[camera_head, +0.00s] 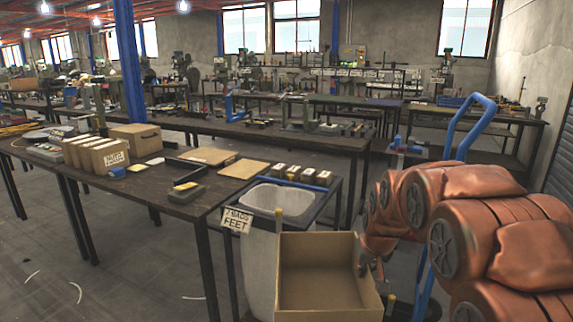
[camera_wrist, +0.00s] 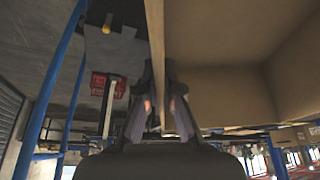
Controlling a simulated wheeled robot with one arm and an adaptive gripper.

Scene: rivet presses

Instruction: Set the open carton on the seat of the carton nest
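The open carton (camera_head: 318,272) is brown and looks empty, its open top facing up at the bottom middle of the head view. My gripper (camera_wrist: 163,105) is shut on one carton wall (camera_wrist: 180,55), which stands between its fingers in the wrist view. In the head view my gripper (camera_head: 366,262) is at the carton's right side, partly hidden.
A bag-lined stand (camera_head: 262,205) with a "7 BAGS FEET" sign (camera_head: 237,221) is close behind the carton. A long dark table (camera_head: 120,185) with boxes is at the left. A blue tubular handle (camera_head: 466,125) rises behind my arm. Open floor (camera_head: 110,280) lies at the lower left.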

